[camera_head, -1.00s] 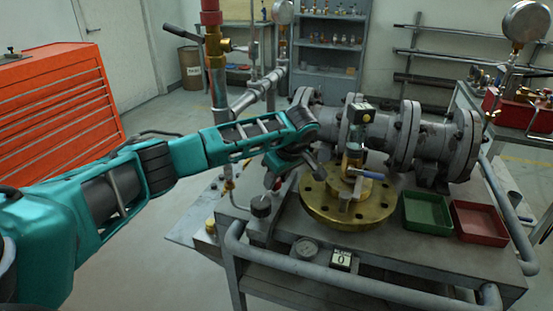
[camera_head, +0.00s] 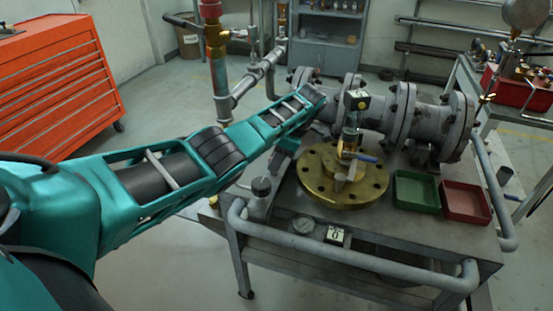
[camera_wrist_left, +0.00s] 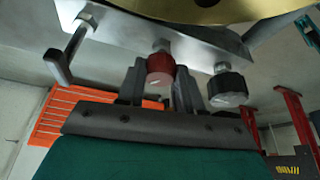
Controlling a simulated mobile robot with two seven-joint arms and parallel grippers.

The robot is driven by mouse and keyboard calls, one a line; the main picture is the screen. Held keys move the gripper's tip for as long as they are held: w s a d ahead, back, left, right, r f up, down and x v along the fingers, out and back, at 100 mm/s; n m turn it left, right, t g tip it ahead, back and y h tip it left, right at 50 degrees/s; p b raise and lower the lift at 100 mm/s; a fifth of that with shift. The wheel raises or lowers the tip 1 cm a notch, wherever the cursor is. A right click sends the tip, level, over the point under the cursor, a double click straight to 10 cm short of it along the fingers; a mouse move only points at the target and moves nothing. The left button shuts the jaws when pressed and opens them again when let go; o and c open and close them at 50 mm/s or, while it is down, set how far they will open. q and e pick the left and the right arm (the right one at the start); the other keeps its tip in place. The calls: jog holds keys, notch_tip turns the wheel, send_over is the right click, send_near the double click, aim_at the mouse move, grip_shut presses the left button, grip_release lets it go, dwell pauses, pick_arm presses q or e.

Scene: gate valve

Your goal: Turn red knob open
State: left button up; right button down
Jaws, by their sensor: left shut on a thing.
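In the head view the red knob is hidden, and my left gripper (camera_head: 284,152) is only partly seen below my teal arm, left of the brass flange (camera_head: 318,188). My right gripper is in neither view.
A lever handle (camera_wrist_left: 70,55) hangs at left. A grey pipe assembly (camera_head: 400,118), green tray (camera_head: 414,190) and red tray (camera_head: 465,203) stand on the bench.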

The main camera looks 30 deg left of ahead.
pick_arm(q)
jog(key=shift+f+n+g+b, duration=0.3)
jog(key=shift+n+b, duration=0.05)
jog(key=shift+n, duration=0.15)
jog(key=n+g+h+b, duration=0.1)
jog(key=n+b, duration=0.3)
jog(key=b, duration=0.3)
jog(key=shift+w+n, duration=0.1)
jog(key=shift+n, duration=0.2)
jog(key=shift+n+b, duration=0.4)
jog(key=shift+b, duration=0.3)
jog(key=shift+a+r+n+g+h+b, duration=0.1)
jog(key=shift+r+n+g+h+b, duration=0.1)
jog(key=shift+n+g+h+b, duration=0.15)
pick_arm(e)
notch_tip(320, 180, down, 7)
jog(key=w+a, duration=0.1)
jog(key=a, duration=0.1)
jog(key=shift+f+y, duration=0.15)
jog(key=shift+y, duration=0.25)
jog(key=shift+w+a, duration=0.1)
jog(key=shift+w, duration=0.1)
pick_arm(q)
jog(key=o, duration=0.8)
jog(key=shift+r, duration=0.1)
jog(key=shift+o, duration=1.2)
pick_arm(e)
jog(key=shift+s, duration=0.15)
